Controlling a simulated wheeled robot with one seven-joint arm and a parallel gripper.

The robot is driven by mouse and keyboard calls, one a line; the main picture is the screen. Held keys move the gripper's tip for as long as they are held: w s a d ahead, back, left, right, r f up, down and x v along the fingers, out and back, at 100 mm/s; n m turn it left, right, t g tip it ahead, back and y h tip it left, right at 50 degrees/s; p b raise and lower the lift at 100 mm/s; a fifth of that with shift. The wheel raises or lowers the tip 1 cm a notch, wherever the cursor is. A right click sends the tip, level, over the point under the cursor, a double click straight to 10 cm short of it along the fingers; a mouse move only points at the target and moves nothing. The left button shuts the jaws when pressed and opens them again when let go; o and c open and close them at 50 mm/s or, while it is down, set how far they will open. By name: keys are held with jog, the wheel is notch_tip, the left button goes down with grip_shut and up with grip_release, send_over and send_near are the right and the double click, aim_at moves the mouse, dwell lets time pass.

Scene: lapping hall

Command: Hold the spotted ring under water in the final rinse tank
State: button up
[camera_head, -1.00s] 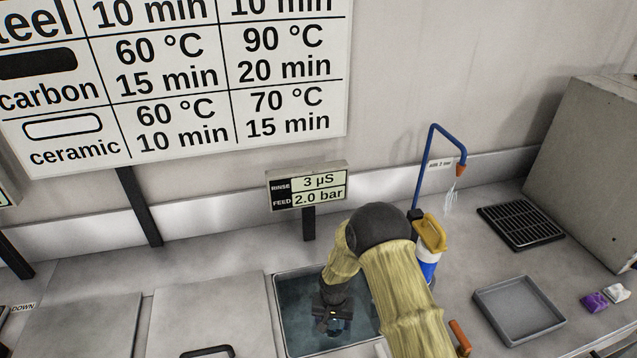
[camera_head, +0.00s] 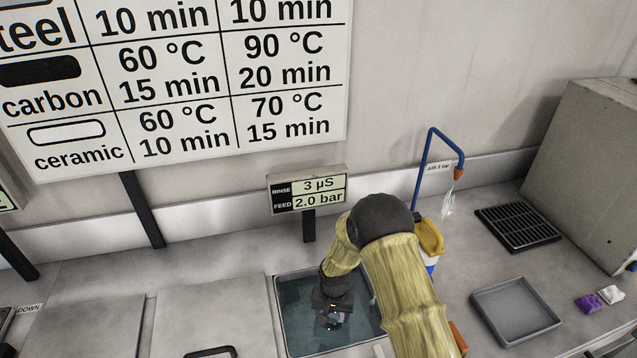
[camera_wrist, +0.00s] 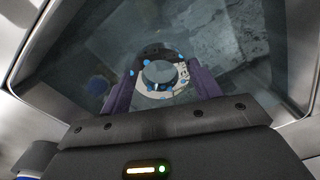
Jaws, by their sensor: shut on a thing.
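The final rinse tank (camera_head: 281,300) is an open, water-filled basin let into the bench, below the rinse display. My gripper (camera_head: 332,318) reaches down into it. In the wrist view my gripper (camera_wrist: 160,88) has its two dark purple fingers shut on the spotted ring (camera_wrist: 181,75), a pale ring with blue spots and a grey round middle. The ring lies between the fingertips within the tank's outline and looks to be under the water. In the head view the arm and gripper hide most of the ring.
A rinse display (camera_head: 308,189) stands behind the tank. A blue hooked pipe (camera_head: 424,165) with an orange tip, a yellow-topped bottle (camera_head: 430,236), a grey tray (camera_head: 514,312), a black grate (camera_head: 518,228), and purple and white packets (camera_head: 589,303) lie to the right. Closed lids lie left.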

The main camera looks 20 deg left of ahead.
notch_tip(320, 180, up, 11)
jog(key=p, duration=0.6)
jog(key=shift+f, duration=0.15)
